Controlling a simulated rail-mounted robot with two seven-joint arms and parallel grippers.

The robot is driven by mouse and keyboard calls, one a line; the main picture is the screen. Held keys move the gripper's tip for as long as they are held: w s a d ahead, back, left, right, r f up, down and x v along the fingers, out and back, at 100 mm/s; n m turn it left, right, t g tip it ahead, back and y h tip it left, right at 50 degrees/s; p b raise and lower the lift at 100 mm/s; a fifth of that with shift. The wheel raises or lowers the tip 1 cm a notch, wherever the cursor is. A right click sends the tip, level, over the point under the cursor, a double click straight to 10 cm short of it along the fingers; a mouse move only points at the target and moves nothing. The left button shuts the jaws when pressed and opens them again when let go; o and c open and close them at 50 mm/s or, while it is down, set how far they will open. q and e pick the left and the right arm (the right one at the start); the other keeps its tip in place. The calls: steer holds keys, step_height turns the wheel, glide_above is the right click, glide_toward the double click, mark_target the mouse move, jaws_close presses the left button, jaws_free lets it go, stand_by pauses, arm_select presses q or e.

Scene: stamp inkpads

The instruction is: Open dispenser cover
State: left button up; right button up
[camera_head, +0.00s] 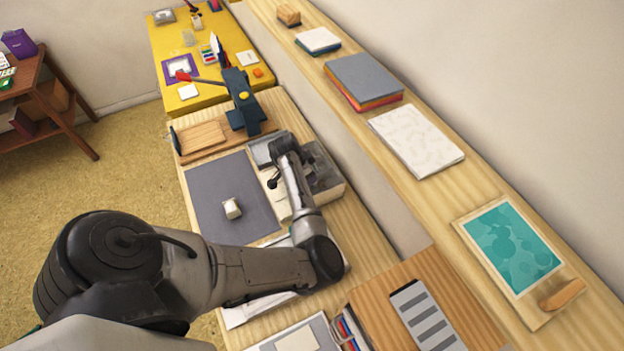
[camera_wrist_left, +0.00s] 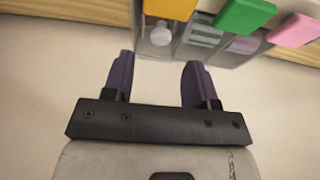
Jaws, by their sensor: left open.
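In the left wrist view, a dispenser with clear compartments (camera_wrist_left: 205,38) stands at the top. Its covers carry an orange tab (camera_wrist_left: 170,8), a green tab (camera_wrist_left: 243,15) and a pink tab (camera_wrist_left: 294,30). A round pale thing shows inside the compartment under the orange tab. My left gripper (camera_wrist_left: 157,62) is open and empty, with its dark purple fingers just short of the dispenser's near edge. In the head view my left wrist hangs over a grey box (camera_head: 327,178) on the table; the coloured tabs cannot be made out there. My right gripper is not in view.
A raised wooden shelf (camera_head: 435,205) with books and a teal picture (camera_head: 508,246) runs along the right.

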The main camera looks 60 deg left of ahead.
mark_target(325, 177)
arm_select(q)
steer(key=shift+b+x, duration=0.3)
steer(key=shift+x, duration=2.25)
jaws_close()
